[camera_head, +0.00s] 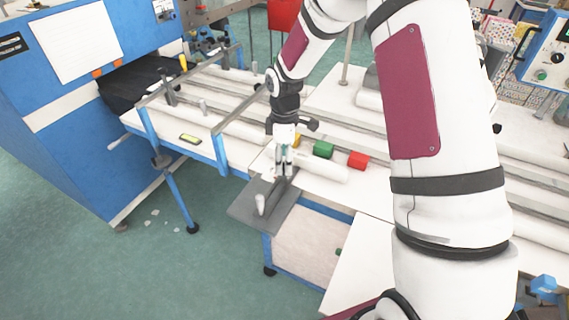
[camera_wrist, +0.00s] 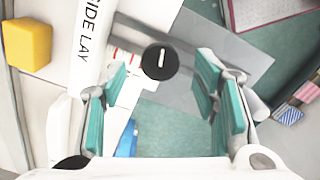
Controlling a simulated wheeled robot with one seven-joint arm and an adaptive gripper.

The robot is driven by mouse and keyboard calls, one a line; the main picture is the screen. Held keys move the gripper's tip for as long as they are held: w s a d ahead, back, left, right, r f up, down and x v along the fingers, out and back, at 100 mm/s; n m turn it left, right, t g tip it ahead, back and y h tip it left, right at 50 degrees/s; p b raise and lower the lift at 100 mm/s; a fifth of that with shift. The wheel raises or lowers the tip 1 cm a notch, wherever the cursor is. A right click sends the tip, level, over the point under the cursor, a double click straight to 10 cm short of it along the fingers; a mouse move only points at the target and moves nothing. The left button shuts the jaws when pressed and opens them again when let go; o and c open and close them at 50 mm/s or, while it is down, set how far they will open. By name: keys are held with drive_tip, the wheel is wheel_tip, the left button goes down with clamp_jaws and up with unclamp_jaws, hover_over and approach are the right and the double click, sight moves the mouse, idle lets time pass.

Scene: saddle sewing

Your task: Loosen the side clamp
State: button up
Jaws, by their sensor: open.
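A round black knob (camera_wrist: 160,62) with a white line across its top sits beside a white bar (camera_wrist: 92,42) lettered "SIDE LAY". I take this knob to be the side clamp's. My gripper (camera_wrist: 162,98) is open, with teal pads spread left and right. The knob lies between and a little beyond the fingers in the wrist view, and I see no contact. In the head view my gripper (camera_head: 283,170) points down over the table's front edge, above a dark grey plate (camera_head: 250,212). The knob cannot be made out clearly there.
A yellow block (camera_wrist: 27,43) lies left of the bar. A green block (camera_head: 323,149) and a red block (camera_head: 358,160) stand on the table close to my gripper. A blue machine (camera_head: 60,100) stands at the left. Open floor (camera_head: 150,260) lies at the front left.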

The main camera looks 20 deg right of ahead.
sight(284, 167)
wheel_tip(284, 167, up, 9)
drive_tip(key=shift+r, duration=0.15)
drive_tip(key=shift+r, duration=0.1)
idle(0.4)
drive_tip(key=s+r+m+t+h, duration=0.15)
drive_tip(key=s+r+m, duration=0.45)
drive_tip(key=s+r, duration=0.7)
drive_tip(key=s+r+m+t, duration=0.2)
drive_tip(key=s+m, duration=0.2)
drive_tip(key=s, duration=0.4)
drive_tip(key=s+r+m+t+y, duration=0.1)
drive_tip(key=s+r+m+t, duration=0.1)
drive_tip(key=s, duration=0.6)
drive_tip(key=shift+d+r+m, duration=0.15)
drive_tip(key=shift+r+m, duration=0.6)
drive_tip(key=shift+m, duration=0.15)
